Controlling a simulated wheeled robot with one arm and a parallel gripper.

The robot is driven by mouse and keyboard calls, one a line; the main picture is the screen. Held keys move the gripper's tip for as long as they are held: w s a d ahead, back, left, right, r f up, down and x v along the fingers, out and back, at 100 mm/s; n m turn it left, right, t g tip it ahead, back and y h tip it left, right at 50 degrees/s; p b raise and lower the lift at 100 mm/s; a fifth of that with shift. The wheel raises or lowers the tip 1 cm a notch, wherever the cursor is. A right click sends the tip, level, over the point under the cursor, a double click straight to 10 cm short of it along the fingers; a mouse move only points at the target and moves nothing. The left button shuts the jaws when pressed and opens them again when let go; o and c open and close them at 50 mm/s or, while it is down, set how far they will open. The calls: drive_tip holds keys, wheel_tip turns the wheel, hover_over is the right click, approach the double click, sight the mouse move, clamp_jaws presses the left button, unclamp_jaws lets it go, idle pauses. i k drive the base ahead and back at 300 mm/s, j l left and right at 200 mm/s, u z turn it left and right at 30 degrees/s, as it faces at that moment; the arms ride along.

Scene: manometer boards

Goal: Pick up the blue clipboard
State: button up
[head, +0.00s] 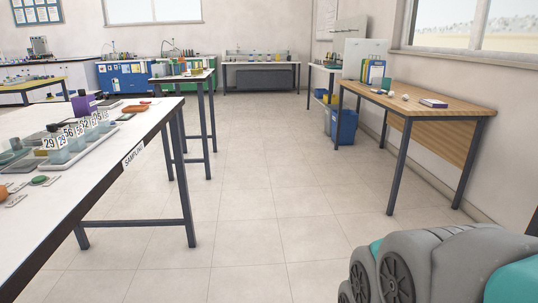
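I cannot make out a blue clipboard for certain. On the wooden desk (455,105) at the right, several upright folders or boards (373,71) in green, yellow and blue stand together at its far end. My gripper is not in view. Only a grey and teal part of my own arm shows at the lower right, well in front of the desk.
A white table marked "SAMPLING" (133,154) fills the left, with numbered jars (75,137) on a tray. A flat purple and white box (433,103) lies on the desk. Blue bins (344,126) stand beyond it. The tiled floor (255,190) between the tables is clear.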

sight(377, 68)
drive_tip(key=i, duration=2.1)
drive_tip(key=i+j+z, duration=0.15)
drive_tip(key=i+z, duration=0.35)
drive_tip(key=i, duration=0.35)
drive_tip(key=i+j+z, duration=0.5)
drive_tip(key=i, duration=0.3)
drive_tip(key=i+j+z, duration=0.45)
drive_tip(key=i+j, duration=0.3)
drive_tip(key=j, duration=0.05)
